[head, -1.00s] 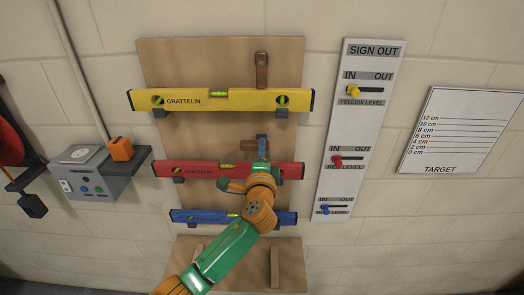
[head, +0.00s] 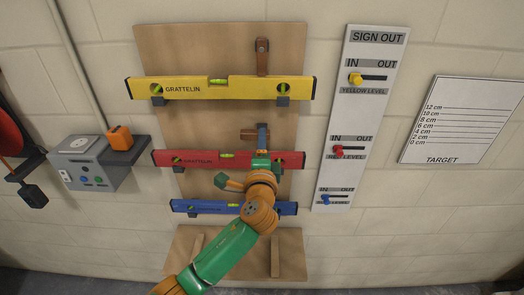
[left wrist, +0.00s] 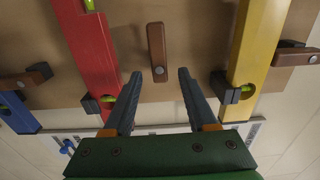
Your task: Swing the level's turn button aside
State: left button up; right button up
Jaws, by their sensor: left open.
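My left gripper (head: 262,136) is open in front of the board just above the red level (head: 230,158). In the left wrist view its two fingers (left wrist: 160,74) stand apart, one to each side of a brown turn button (left wrist: 156,48), with no visible grip on it. This button (head: 247,134) lies level, between the red level (left wrist: 93,50) and the yellow level (left wrist: 258,50); its screw is at the end nearer my gripper. Another brown turn button (head: 262,57) stands upright above the yellow level (head: 200,88). The blue level (head: 190,206) hangs lowest, partly behind my arm. My right gripper is not in view.
A white sign-out board (head: 368,110) with yellow, red and blue sliders is to the right, with a target sheet (head: 465,120) beyond it. A grey box (head: 82,168) and a shelf with an orange object (head: 120,137) are at the left. Dark brackets (left wrist: 226,90) support the levels.

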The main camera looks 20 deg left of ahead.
pick_arm(q)
jog(key=v, duration=0.4)
jog(key=shift+s+b, duration=0.2)
jog(key=shift+b, duration=0.2)
